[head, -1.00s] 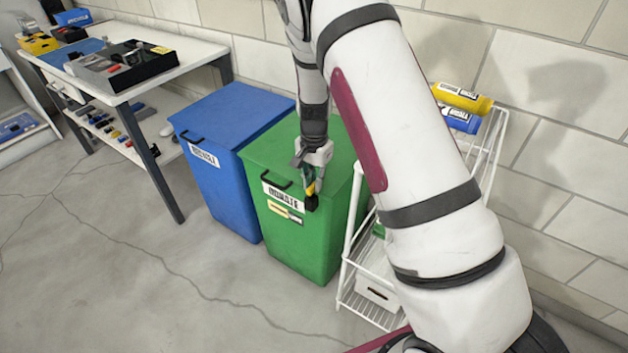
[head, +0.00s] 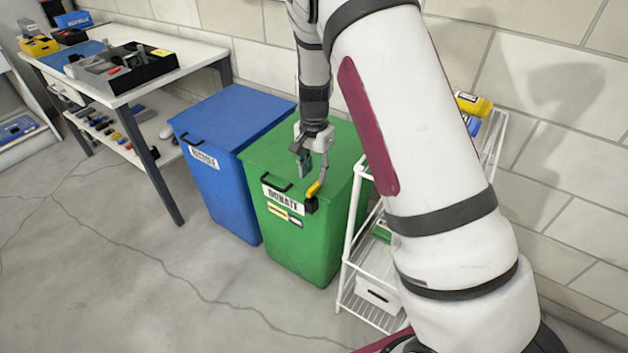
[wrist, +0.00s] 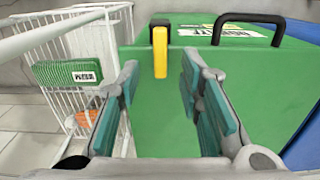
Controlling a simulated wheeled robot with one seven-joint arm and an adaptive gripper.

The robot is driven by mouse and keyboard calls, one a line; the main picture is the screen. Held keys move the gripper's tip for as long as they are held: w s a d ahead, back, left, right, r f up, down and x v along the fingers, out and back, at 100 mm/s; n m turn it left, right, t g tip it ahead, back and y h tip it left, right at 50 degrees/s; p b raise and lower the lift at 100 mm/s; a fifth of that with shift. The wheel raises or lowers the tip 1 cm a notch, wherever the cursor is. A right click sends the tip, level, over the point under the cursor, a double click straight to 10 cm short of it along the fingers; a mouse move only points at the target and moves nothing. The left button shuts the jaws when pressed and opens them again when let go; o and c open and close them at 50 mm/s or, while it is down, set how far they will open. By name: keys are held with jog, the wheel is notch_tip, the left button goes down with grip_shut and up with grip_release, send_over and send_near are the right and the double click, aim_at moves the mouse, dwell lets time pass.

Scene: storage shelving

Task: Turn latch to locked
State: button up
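The latch has a yellow handle (head: 315,188) on a black base (head: 311,205) at the upper front edge of the green bin (head: 312,250), right of its "DONATE" label. In the head view the handle slants up and right from the base. In the wrist view the yellow handle (wrist: 160,52) lies straight along the picture's vertical, just beyond my fingertips and between their lines. My gripper (head: 312,172) is over the bin lid, close above the handle. The wrist view shows my gripper (wrist: 159,78) open with teal pads apart and nothing between them.
A black lid handle (head: 277,186) is left of the latch. The blue bin (head: 215,170) stands against the green bin's left. A white wire rack (head: 345,250) stands close on the right. A worktable (head: 185,60) is at the back left. The floor in front is clear.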

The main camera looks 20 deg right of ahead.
aim_at(314, 187)
notch_tip(314, 187, up, 7)
dwell(0.3)
jog(key=s+a+r+n+y, duration=0.25)
jog(key=s+r+n, duration=0.25)
jog(key=s+r, duration=1.25)
jog(key=s+n+h, duration=0.3)
jog(key=s+n, duration=0.3)
jog(key=s, duration=1.7)
notch_tip(314, 187, up, 20)
jog(key=t+p, duration=0.4)
jog(key=p, duration=1.5)
jog(key=shift+r, duration=0.2)
jog(key=shift+a+y, duration=0.1)
jog(key=shift+y, duration=0.15)
